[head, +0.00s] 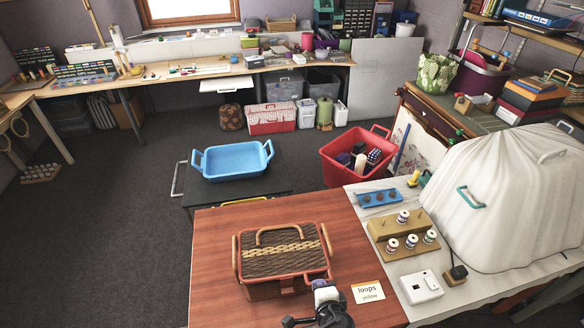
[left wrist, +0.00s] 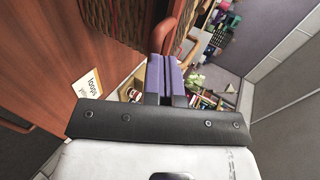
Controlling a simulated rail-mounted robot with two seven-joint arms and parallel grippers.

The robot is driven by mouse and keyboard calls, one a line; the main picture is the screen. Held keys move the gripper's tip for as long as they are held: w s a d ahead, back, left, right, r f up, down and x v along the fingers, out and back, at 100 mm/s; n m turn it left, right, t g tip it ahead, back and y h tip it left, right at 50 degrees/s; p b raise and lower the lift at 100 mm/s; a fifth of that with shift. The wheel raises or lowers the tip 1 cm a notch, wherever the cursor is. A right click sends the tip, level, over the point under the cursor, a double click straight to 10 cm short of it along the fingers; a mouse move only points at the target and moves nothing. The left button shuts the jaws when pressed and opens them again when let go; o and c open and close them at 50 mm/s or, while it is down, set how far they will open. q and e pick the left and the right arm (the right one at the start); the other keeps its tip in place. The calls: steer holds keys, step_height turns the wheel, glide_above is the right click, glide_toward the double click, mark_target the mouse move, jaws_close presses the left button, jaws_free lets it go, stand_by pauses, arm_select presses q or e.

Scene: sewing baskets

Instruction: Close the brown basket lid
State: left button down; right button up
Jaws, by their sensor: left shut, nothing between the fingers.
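The brown basket (head: 275,288) stands on the red-brown tabletop. Its woven dark lid (head: 262,262) lies over the top, with a pale braided band and a tan arched handle; whether it is fully down cannot be told. My left gripper (head: 320,286) is at the basket's front right corner, fingers shut and empty. In the left wrist view its purple fingers (left wrist: 165,62) are pressed together, close to a reddish loop on the basket (left wrist: 172,35); contact cannot be told. My right gripper is in neither view.
A card reading "loops" (head: 367,292) lies right of my left gripper. A pale worktop beside it holds a wooden spool stand (head: 382,229), a white box (head: 421,287) and a large white cover (head: 510,210). The tabletop (head: 212,275) left of the basket is clear.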

arm_select(q)
steer(key=shift+s+d+f+b, duration=0.15)
steer(key=shift+f+b, duration=0.15)
steer(key=shift+f, duration=0.7)
